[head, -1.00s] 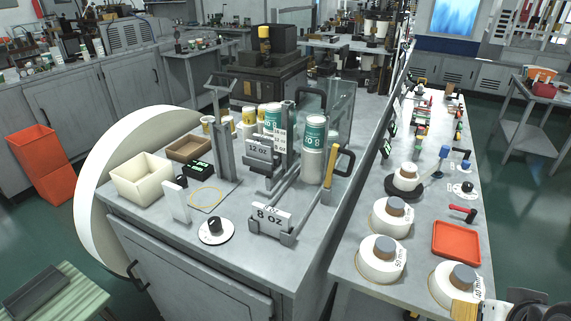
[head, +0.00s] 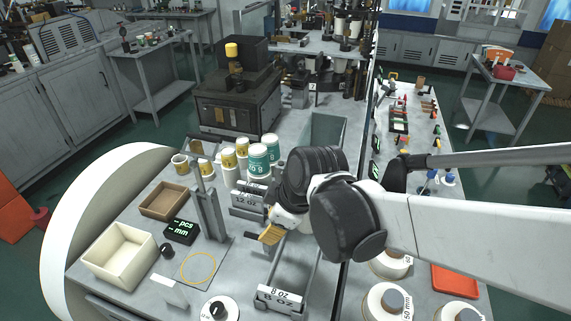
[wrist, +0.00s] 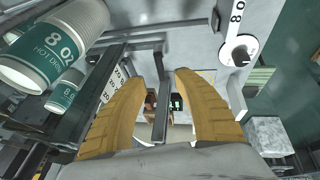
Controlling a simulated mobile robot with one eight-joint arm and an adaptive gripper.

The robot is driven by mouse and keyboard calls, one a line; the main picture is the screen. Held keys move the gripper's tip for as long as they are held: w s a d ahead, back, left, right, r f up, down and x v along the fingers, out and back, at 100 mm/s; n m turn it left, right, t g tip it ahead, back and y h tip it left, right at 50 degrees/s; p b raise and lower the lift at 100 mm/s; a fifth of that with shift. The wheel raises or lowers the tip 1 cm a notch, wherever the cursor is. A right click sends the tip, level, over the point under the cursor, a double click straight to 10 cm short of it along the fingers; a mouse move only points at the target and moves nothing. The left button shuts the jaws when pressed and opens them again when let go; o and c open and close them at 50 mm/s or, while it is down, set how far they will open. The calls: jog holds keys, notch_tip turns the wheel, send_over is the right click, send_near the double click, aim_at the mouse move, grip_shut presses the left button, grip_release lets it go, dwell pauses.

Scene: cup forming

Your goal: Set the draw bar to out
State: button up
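My gripper (head: 270,234) is low over the bench beside the 8 OZ fixture; its yellow fingers (wrist: 158,76) point down and stand apart in the wrist view. A grey metal bar (wrist: 160,105) with a crosspiece at its far end shows in the gap between them, with no clear contact. I cannot tell for sure whether it is the draw bar, and no in or out marking is legible. The 8 OZ plate (head: 280,296) and its rails (head: 262,270) are in front of the gripper. My arm hides the fixture's right side.
A dial (head: 220,308) sits at the front. A grey post (head: 208,212), a display (head: 181,231), a cream bin (head: 120,254) and a brown tray (head: 163,199) stand left. Green-white cups (head: 258,162) stand behind the gripper, close to it. They loom at left in the wrist view (wrist: 60,45).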

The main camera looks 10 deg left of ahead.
jog(key=b+x, duration=0.2)
jog(key=x, duration=0.6)
jog(key=shift+w+a+f, duration=0.1)
jog(key=shift+f, duration=0.25)
grip_shut()
